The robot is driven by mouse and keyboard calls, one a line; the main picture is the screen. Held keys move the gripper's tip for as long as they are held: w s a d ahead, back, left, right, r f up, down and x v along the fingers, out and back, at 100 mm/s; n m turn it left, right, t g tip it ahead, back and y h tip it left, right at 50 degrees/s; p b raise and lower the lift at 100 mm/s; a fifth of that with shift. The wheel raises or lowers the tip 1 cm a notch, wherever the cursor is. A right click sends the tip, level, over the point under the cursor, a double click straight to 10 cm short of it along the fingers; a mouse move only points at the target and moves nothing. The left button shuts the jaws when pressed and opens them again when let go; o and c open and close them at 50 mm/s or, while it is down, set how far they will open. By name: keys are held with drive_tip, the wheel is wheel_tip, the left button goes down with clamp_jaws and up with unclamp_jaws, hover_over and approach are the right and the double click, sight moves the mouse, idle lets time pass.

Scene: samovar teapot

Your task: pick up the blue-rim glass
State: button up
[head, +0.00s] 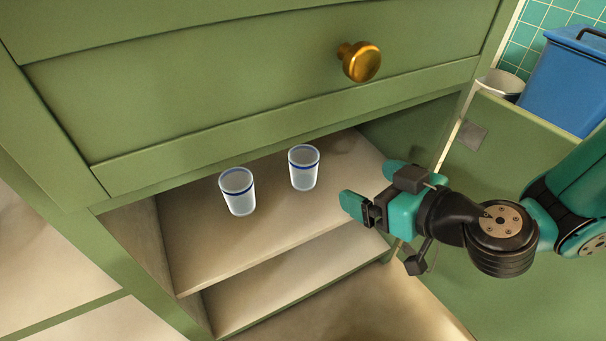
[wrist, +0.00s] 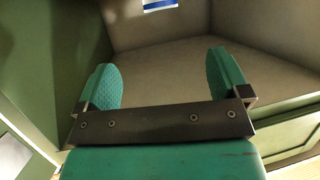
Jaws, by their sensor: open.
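Two clear glasses with blue rims stand upright on the upper shelf of the green cabinet. One blue-rim glass (head: 237,192) is nearer the shelf's left front. The other blue-rim glass (head: 304,168) is to its right and a little further back. My gripper (head: 368,189) is open and empty, to the right of both glasses and apart from them, its fingers pointing left. In the wrist view, my gripper's two teal fingers (wrist: 170,82) are spread wide with nothing between them. The lower part of one glass (wrist: 159,5) shows at the top edge there; I cannot tell which one.
The shelf (head: 205,255) has bare room around the glasses, with a lower shelf (head: 300,285) beneath. A drawer with a brass knob (head: 361,62) overhangs the opening. An open green door (head: 515,150) stands at the right. A blue bin (head: 565,80) is behind it.

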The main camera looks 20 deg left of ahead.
drive_tip(key=p, duration=0.2)
approach(296, 152)
drive_tip(key=shift+b+x, duration=1.15)
drive_tip(key=shift+x, duration=1.7)
drive_tip(key=c, duration=1.3)
